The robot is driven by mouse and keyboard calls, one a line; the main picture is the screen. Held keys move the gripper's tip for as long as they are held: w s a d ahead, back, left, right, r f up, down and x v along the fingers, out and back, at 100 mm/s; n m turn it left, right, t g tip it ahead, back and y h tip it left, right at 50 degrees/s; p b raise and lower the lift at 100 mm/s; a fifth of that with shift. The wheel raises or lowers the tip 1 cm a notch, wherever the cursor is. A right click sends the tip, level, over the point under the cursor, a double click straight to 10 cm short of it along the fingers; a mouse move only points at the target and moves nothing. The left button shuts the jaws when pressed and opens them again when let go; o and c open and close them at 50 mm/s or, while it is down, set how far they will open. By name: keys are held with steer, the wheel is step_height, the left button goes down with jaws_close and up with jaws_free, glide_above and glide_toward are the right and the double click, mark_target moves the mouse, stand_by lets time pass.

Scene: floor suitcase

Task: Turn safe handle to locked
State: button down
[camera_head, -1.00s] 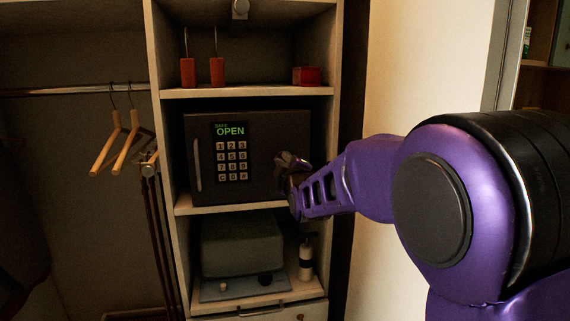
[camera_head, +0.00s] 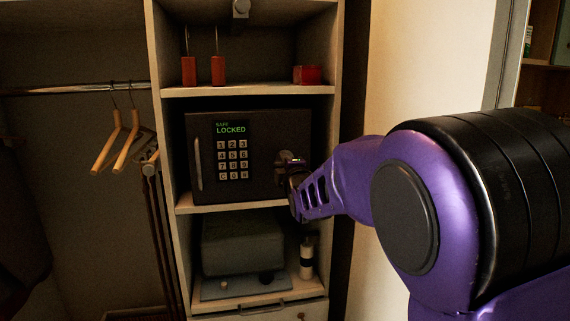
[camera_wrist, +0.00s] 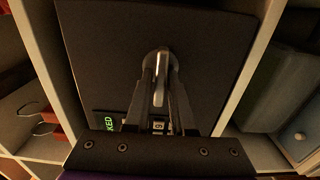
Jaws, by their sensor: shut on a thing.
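The dark safe (camera_head: 262,180) stands on the middle shelf of the closet, its door closed. Its display (camera_head: 231,128) reads "SAFE LOCKED" in green above the keypad (camera_head: 232,160). My gripper (camera_head: 288,164) is at the right part of the safe's front. In the wrist view, my gripper (camera_wrist: 160,92) is shut on the safe handle (camera_wrist: 161,75), a light metal lever on a round base. The handle lies lengthwise between the two fingers. In the head view my gripper mostly hides the handle. The safe (camera_wrist: 110,45) fills most of the wrist view.
A vertical bar (camera_head: 198,164) is on the safe's left edge. Red items (camera_head: 307,75) are on the shelf above. A grey box (camera_head: 242,245) and a bottle (camera_head: 306,258) are below. Wooden hangers (camera_head: 108,148) hang at left. The shelf's side wall (camera_head: 327,120) is close to my gripper.

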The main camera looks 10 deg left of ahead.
steer(key=shift+r, duration=0.1)
steer(key=c, duration=0.8)
jaws_free()
steer(key=shift+o, duration=0.2)
